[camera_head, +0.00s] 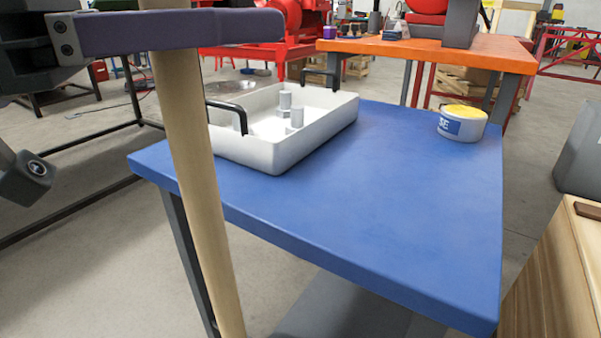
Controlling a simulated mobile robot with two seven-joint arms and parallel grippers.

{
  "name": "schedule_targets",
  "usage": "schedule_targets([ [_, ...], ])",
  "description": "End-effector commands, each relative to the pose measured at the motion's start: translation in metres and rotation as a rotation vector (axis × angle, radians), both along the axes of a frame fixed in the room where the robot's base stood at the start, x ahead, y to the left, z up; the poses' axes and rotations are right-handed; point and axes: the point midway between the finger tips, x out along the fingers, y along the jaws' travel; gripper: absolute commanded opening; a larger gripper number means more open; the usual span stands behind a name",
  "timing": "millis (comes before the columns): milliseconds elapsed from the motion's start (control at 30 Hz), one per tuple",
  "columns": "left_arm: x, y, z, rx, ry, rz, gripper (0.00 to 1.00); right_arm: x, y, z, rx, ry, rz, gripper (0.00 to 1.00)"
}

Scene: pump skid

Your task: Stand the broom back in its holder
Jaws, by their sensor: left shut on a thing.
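The broom's wooden handle (197,165) runs from the top edge down to the bottom edge of the head view, left of centre, tilted slightly. My left gripper (215,20) comes in at the upper left, with its dark fingers shut on the handle. The broom's head and the top end of the handle are out of the picture. I cannot make out the broom holder in this view. My right gripper does not show.
A blue table (390,190) stands just behind the handle. On it are a white tray (290,145) with metal parts and a white tub (461,127) with yellow contents. An orange table (430,52) stands behind. A wooden box (555,275) is at lower right.

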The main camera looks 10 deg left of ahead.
Motion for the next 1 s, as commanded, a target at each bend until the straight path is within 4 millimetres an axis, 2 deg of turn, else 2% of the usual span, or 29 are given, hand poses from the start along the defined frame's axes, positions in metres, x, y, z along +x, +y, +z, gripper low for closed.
schedule_targets([
  [167,0.0,-0.001,-0.024,-0.006,0.001,0.0,0.0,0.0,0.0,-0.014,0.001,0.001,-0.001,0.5],
  [400,0.0,-0.001,-0.09,-0.008,0.004,0.0,0.0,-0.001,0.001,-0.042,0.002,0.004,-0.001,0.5],
  [600,0.001,-0.001,-0.138,-0.006,0.002,0.0,0.0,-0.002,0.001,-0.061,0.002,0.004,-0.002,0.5],
  [700,0.0,-0.001,-0.152,-0.005,-0.001,0.0,0.0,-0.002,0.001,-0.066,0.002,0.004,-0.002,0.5],
  [867,0.001,-0.001,-0.162,-0.005,-0.002,0.0,0.0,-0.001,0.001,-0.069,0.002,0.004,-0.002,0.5],
  [1000,0.001,-0.001,-0.184,-0.005,0.0,0.0,0.0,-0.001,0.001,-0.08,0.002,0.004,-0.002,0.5],
])
